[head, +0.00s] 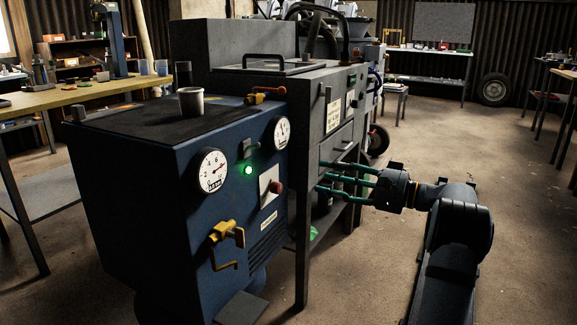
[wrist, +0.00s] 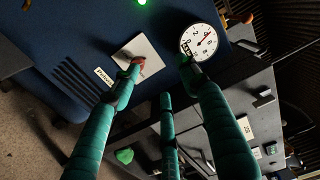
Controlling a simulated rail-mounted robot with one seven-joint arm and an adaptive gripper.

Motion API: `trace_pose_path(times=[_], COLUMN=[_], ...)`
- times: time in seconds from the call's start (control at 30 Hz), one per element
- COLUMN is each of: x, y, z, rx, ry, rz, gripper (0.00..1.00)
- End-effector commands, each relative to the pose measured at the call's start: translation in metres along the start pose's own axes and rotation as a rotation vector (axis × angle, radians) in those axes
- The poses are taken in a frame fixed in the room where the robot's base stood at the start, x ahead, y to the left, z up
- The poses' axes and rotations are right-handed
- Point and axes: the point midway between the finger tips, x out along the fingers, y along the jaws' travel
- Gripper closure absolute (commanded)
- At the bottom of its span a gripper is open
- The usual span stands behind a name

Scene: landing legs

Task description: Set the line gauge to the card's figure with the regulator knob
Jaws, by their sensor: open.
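A blue machine (head: 150,190) carries two round white gauges. The front gauge (head: 212,170) has its red needle pointing up-right; the other gauge (head: 281,133) is smaller, and it also shows in the wrist view (wrist: 199,42). I cannot tell which is the line gauge. A red knob (head: 277,187) sits at a pale plate (head: 266,182); in the wrist view the knob (wrist: 138,61) is partly covered by a green finger. My gripper (head: 321,177) is open, its three fingers spread and empty, right of the knob in the head view. No figure on a card is readable.
A green lamp (head: 248,170) glows on the machine. A yellow tap (head: 226,235) juts out below. A cup (head: 191,102) and an orange-handled valve (head: 265,95) are on top. A grey cabinet (head: 335,95) with pale sheets stands behind. The floor at right is open.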

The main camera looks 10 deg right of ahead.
Motion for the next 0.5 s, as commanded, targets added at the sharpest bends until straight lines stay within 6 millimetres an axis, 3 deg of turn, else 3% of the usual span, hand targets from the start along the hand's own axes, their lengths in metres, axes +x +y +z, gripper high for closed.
trace_pose_path(times=[0.03,0.07,0.13,0.2,0.27,0.5], x=[0.004,0.006,0.016,0.026,0.029,0.028], y=[-0.017,-0.016,-0.002,0.030,0.047,0.060], z=[-0.002,-0.001,0.007,0.017,0.020,0.016], rx=[0.061,0.104,0.314,0.584,0.782,1.385], ry=[-0.011,-0.017,-0.030,-0.034,-0.025,0.016], rz=[-0.005,-0.008,-0.012,-0.008,-0.006,-0.011], gripper=[0.56,0.56,0.56,0.56,0.56,0.56])
